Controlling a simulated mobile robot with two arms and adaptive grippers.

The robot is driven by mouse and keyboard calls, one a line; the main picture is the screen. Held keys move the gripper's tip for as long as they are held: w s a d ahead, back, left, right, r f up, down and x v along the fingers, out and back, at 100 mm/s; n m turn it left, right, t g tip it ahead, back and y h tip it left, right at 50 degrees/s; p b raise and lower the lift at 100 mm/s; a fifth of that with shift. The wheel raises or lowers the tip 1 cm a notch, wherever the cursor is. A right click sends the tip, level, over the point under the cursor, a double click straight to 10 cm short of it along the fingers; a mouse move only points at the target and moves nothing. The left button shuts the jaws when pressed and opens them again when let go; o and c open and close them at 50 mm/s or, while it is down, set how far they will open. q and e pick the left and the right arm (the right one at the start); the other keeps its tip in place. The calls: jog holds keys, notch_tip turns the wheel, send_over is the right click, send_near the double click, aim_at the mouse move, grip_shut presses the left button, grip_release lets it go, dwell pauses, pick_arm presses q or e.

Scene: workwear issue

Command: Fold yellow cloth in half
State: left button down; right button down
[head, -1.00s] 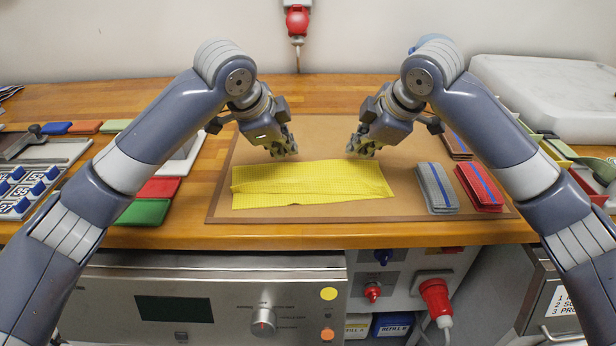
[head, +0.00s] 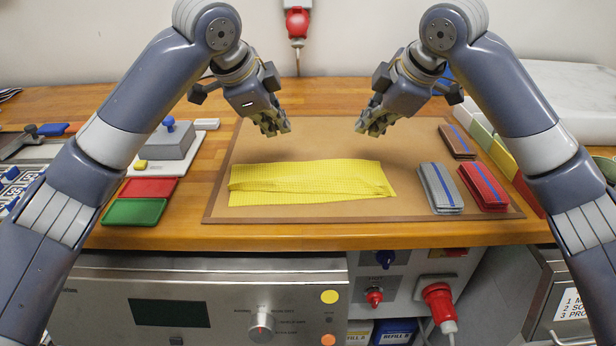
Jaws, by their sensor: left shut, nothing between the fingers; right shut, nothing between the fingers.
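The yellow checked cloth (head: 310,181) lies on the brown board (head: 330,142) in the head view. It is a long strip, folded over along its length, with a slightly uneven upper layer and a lower layer showing along the front edge. My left gripper (head: 274,127) is shut and empty, above the board behind the cloth's left half. My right gripper (head: 369,128) is shut and empty, above the board behind the cloth's right end. Neither gripper touches the cloth.
Folded grey (head: 440,188), red (head: 481,186) and brown (head: 456,141) cloths lie at the board's right side. Red (head: 149,188) and green (head: 134,212) pads lie left of the board. A grey block with a blue knob (head: 166,140) stands behind them. The board's back middle is clear.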

pick_arm(q)
jog(key=shift+r, duration=0.4)
pick_arm(e)
jog(key=shift+r, duration=0.4)
jog(key=shift+w, duration=0.1)
